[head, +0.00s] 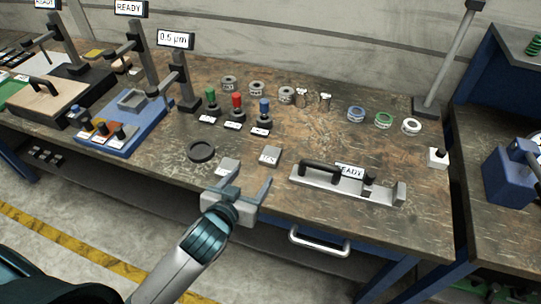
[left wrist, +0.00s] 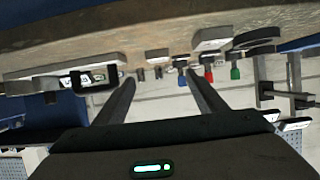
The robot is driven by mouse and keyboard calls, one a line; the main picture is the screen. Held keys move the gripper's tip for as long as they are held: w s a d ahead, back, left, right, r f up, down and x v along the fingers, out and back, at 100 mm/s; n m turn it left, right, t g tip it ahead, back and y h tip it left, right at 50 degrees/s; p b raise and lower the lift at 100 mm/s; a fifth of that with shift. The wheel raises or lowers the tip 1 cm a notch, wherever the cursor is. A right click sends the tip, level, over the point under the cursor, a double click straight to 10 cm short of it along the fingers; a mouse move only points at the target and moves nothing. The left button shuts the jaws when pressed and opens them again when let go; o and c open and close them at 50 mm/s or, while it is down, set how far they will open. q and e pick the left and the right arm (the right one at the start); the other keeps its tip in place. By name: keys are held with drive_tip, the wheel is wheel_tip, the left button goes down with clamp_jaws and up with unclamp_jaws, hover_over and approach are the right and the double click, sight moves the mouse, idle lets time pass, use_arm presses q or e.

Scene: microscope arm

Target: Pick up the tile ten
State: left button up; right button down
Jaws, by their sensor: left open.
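Two small grey tiles with labels lie on the brown worktable near its front edge. The right tile (head: 269,156) and the left tile (head: 228,168) both have print too small to read surely, so I cannot tell which is tile ten. My left gripper (head: 243,180) is open and empty, just in front of the tiles, with its fingers pointing at the table. In the left wrist view, which is upside down, the right tile (left wrist: 157,54) shows beyond the gap between the fingers (left wrist: 163,76). The left tile (left wrist: 212,38) is nearer one finger. My right gripper is not in view.
A black ring (head: 201,151) lies left of the tiles. A metal bar fixture with a black handle (head: 325,171) lies to the right. Green, red and blue knobbed pieces (head: 237,104) stand behind. A blue tray (head: 128,130) is at left. The table middle is mostly clear.

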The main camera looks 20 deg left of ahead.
use_arm(q)
approach(270, 156)
drive_tip(key=x, duration=0.1)
drive_tip(key=p+x, duration=0.1)
drive_tip(key=shift+w+a+f+p, duration=0.1)
drive_tip(key=shift+w+a+p, duration=0.2)
drive_tip(key=shift+w, duration=0.1)
drive_tip(key=shift+w+f, duration=0.3)
drive_tip(key=shift+w, duration=0.2)
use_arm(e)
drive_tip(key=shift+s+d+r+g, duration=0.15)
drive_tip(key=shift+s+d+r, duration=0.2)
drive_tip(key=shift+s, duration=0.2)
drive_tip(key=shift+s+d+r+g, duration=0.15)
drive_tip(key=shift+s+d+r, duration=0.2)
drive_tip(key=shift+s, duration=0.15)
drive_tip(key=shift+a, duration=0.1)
